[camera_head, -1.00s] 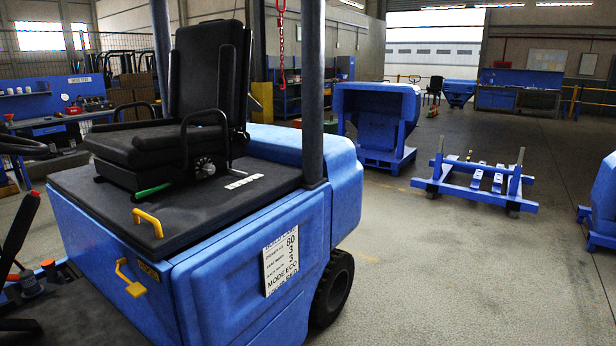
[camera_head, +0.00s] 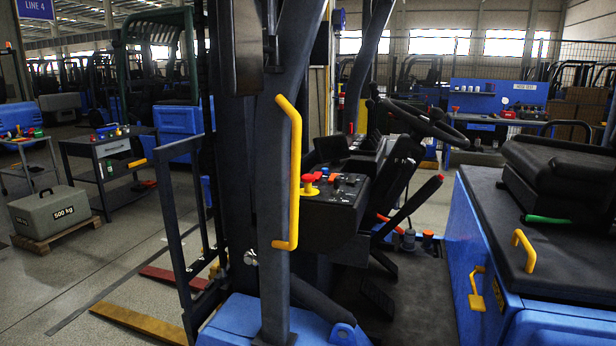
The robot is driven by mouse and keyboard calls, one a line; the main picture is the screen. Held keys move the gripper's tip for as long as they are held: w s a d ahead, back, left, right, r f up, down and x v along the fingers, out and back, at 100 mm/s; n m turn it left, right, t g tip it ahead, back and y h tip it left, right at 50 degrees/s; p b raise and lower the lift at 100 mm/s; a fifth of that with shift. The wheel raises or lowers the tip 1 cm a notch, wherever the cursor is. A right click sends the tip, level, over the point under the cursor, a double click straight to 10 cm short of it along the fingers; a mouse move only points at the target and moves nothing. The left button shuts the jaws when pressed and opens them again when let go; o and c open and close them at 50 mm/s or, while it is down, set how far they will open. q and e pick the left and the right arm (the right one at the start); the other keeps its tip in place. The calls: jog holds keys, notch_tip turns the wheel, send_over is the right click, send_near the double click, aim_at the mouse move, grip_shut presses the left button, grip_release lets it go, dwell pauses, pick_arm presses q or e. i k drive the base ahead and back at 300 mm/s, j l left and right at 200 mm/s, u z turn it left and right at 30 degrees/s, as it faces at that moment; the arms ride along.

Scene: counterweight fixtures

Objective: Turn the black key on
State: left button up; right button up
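A black control panel (camera_head: 325,212) sits on the forklift beside the steering wheel (camera_head: 415,118), behind the dark front post. On its top are a red mushroom button (camera_head: 310,179) on a yellow base and several small knobs or switches (camera_head: 342,180), some red and some dark. One of these could be the black key, but they are too small to tell. Neither of my grippers is in view.
A yellow grab handle (camera_head: 290,172) is fixed to the post in front of the panel. The black seat (camera_head: 560,170) and blue body stand at right.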

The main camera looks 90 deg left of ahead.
aim_at(337, 180)
jog(key=u, duration=1.9)
